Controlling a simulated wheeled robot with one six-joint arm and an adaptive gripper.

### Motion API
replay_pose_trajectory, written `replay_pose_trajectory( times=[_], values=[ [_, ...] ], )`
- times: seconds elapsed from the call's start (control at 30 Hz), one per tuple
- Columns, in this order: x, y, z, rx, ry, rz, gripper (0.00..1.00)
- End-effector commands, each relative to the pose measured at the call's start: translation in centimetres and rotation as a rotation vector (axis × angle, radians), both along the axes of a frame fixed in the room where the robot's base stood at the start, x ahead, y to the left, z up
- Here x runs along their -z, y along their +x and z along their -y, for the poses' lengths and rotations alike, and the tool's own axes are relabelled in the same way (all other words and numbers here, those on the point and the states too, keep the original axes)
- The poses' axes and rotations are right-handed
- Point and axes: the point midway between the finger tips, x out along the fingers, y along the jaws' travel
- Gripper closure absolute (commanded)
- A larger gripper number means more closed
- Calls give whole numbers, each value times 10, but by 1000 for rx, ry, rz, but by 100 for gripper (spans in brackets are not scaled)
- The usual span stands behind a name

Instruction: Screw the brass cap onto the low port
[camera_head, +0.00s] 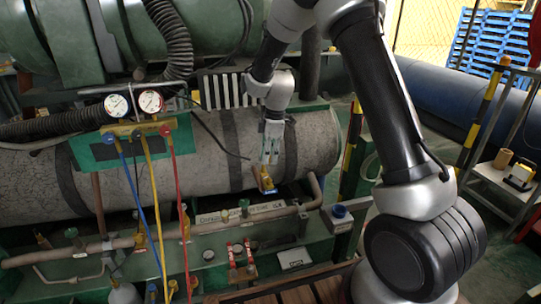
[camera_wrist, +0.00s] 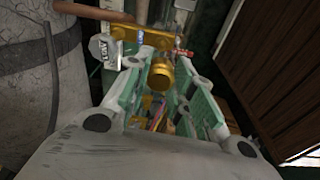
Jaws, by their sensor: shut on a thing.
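My gripper (camera_head: 267,168) points down in front of the large grey cylinder, its fingertips near a pipe at the cylinder's lower right. It also shows in the wrist view (camera_wrist: 162,72), with a brass cap (camera_wrist: 160,78) between its green and grey fingers. In the head view a small brass-yellow piece (camera_head: 265,183) shows at the fingertips. Beyond the cap in the wrist view are brass fittings (camera_wrist: 125,32) and a white tag (camera_wrist: 103,48) with upside-down lettering that seems to read LOW. I cannot tell whether the cap touches the low port, whose threads are hidden.
Two gauges (camera_head: 133,104) on a manifold stand at the left, with blue, yellow and red hoses (camera_head: 179,205) hanging down. The grey cylinder (camera_head: 215,150) lies behind my gripper. Pipes (camera_head: 245,220) and small valves run below. A shelf cart (camera_head: 505,180) stands at the right.

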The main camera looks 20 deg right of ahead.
Motion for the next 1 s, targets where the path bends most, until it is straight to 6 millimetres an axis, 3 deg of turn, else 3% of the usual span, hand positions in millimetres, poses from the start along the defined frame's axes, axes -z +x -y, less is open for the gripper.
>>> replay_pose_trajectory(
  times=[0.53,1.0],
  values=[
    [55,0,0,3,-1,-1,99],
    [54,0,1,3,0,1,99]
  ],
)
